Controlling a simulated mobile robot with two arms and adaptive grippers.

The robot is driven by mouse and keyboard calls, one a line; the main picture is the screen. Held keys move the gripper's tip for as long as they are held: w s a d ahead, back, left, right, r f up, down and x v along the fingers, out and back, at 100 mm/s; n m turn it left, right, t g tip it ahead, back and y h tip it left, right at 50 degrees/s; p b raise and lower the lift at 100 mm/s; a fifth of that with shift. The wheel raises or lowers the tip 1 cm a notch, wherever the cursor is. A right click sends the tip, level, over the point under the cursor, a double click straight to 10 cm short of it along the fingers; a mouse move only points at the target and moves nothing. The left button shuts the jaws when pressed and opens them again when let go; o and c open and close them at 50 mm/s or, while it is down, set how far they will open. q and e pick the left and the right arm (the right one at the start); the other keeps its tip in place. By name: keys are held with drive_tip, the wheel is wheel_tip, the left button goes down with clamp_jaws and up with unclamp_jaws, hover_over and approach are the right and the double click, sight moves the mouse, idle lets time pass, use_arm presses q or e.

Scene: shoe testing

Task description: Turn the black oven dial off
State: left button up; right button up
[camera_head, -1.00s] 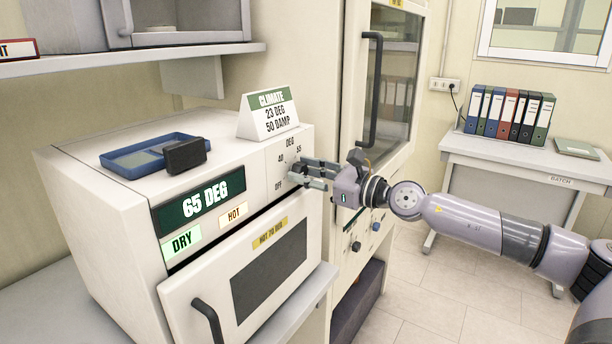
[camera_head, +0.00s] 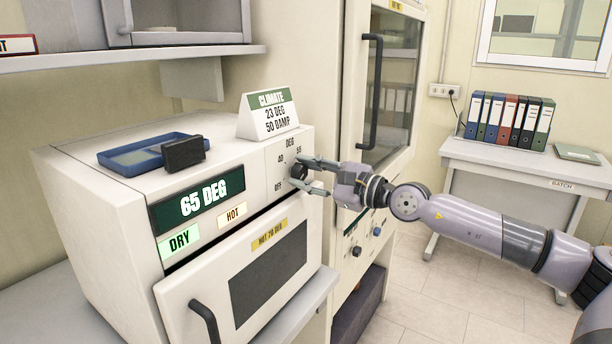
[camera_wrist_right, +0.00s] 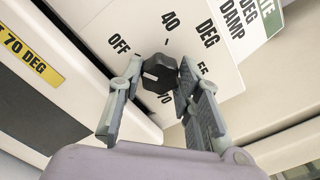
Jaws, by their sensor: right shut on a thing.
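The black oven dial (camera_head: 298,171) is on the white oven's (camera_head: 100,190) front panel, among the marks OFF, 40, 55 and 70. In the right wrist view the dial (camera_wrist_right: 158,73) shows a short white pointer line on its left part, roughly on the OFF side; its exact setting is unclear. My right gripper (camera_head: 306,173) is shut on the dial, one finger above it and one below in the head view. In the right wrist view its fingers (camera_wrist_right: 160,78) flank the dial. The oven display (camera_head: 198,199) reads 65 DEG. My left gripper is not in view.
A blue tray (camera_head: 128,158) and a dark block (camera_head: 184,154) lie on the oven top beside a CLIMATE sign (camera_head: 262,125). The oven door handle (camera_head: 205,320) juts out below. A tall cabinet (camera_head: 345,70) stands just right of the oven. Binders (camera_head: 508,122) stand on a far table.

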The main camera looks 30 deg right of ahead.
drive_tip(key=shift+f, duration=0.3)
drive_tip(key=o, duration=1.1)
drive_tip(key=shift+r, duration=0.15)
drive_tip(key=shift+o, duration=0.2)
drive_tip(key=shift+r, duration=0.15)
wheel_tip(320, 180, up, 10)
